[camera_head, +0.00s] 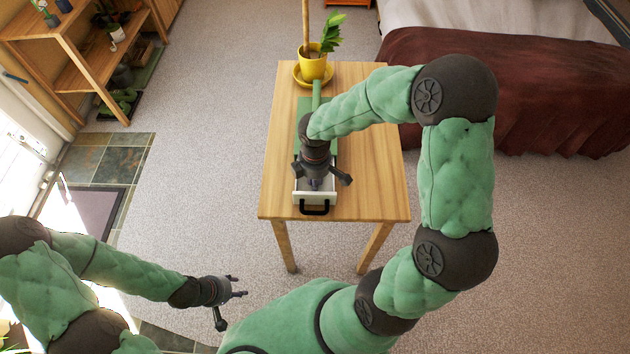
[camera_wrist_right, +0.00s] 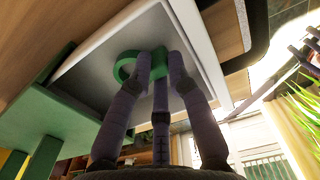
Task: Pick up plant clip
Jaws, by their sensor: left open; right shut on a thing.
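The plant clip (camera_wrist_right: 124,67) is a green ring-like piece, seen in the right wrist view against the white floor of a tray (camera_wrist_right: 85,78). My right gripper (camera_wrist_right: 160,75) is shut on it, and its fingers hide part of it. In the head view my right gripper (camera_head: 319,181) points down into the white tray (camera_head: 301,196) on the wooden table, and the clip is hidden there. I cannot tell whether the clip touches the tray floor. My left gripper (camera_head: 232,298) is open and empty, low at the left, apart from the table.
The tray has a black handle (camera_head: 315,208) at the near edge of the wooden table (camera_head: 375,190). A green piece (camera_head: 304,110) lies behind it. A yellow pot (camera_head: 313,66) with a plant stands at the table's far end. A wooden shelf (camera_head: 85,75) stands at left, a bed (camera_head: 530,85) at right.

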